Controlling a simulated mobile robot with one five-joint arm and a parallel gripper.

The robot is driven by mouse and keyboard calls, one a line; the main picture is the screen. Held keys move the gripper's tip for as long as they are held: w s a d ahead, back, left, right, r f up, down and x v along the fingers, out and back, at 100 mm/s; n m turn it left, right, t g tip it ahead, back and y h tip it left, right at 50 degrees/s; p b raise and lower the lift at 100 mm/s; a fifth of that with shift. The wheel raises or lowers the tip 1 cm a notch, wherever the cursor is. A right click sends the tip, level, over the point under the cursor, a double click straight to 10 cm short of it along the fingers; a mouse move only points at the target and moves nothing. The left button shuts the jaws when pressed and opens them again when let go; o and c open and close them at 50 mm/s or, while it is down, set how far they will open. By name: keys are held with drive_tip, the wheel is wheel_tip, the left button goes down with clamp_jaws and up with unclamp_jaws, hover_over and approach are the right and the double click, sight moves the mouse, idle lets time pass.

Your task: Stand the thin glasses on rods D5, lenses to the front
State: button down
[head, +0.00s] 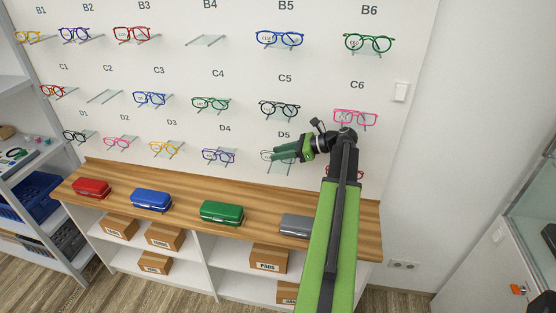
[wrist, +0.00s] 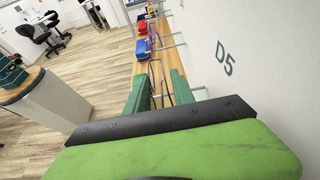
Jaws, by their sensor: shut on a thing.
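My gripper (head: 276,153) reaches in from the right to the D5 place on the wall board. Its green fingers are shut on a pair of thin glasses (head: 267,157), dark and fine-framed, partly hidden by the fingers. In the wrist view the thin dark frame (wrist: 163,80) shows between the two fingers. The D5 label (head: 284,134) is just above the gripper; it also shows on the wall at right in the wrist view (wrist: 225,57). The D5 rods are largely hidden in the head view; I cannot tell whether the glasses touch them.
Green glasses at C4 (head: 211,103), black glasses at C5 (head: 279,108), pink glasses at C6 (head: 356,118) and purple glasses at D4 (head: 218,155) stand nearby. Below, a wooden counter (head: 256,218) holds a green case (head: 221,211) and a grey case (head: 296,224).

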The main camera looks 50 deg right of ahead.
wheel_tip(320, 180, down, 3)
drive_tip(key=shift+s+d+f+b, duration=0.1)
drive_tip(key=shift+s+d+b, duration=0.05)
drive_tip(key=shift+b, duration=0.55)
drive_tip(key=shift+s, duration=0.15)
drive_tip(key=shift+r, duration=0.2)
drive_tip(key=shift+w+a, duration=0.25)
drive_tip(key=shift+w, duration=0.05)
drive_tip(key=shift+s+f, duration=0.1)
drive_tip(key=shift+f, duration=0.1)
drive_tip(key=c, duration=1.1)
unclamp_jaws()
drive_tip(key=shift+o, duration=0.2)
drive_tip(key=shift+r, duration=0.1)
